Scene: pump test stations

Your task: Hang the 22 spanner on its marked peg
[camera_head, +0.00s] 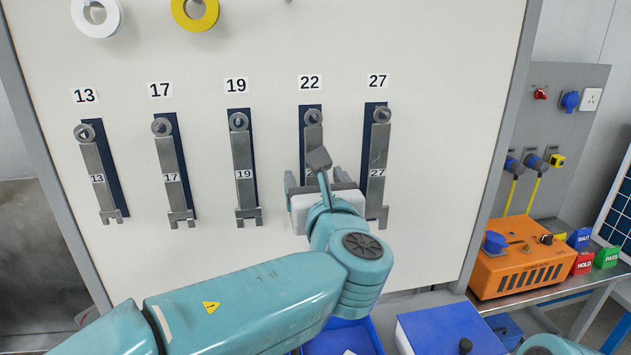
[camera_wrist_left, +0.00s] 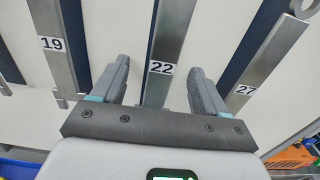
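The 22 spanner (camera_head: 314,134) is a grey metal bar with a ring at its top. It hangs upright on the white board, under the 22 label (camera_head: 310,83) and in front of a dark blue strip, its ring at the peg position. My left gripper (camera_head: 312,180) is at its lower half and hides its lower end in the head view. In the left wrist view the gripper's fingers (camera_wrist_left: 160,72) are open, one on each side of the spanner (camera_wrist_left: 168,50), with gaps visible on both sides. My right gripper is not in view.
The 19 spanner (camera_head: 242,160) and 27 spanner (camera_head: 377,150) hang close on either side; the 17 (camera_head: 171,165) and 13 (camera_head: 97,165) hang farther left. An orange box (camera_head: 520,262) stands on a bench at right. A blue bin (camera_head: 345,338) is below.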

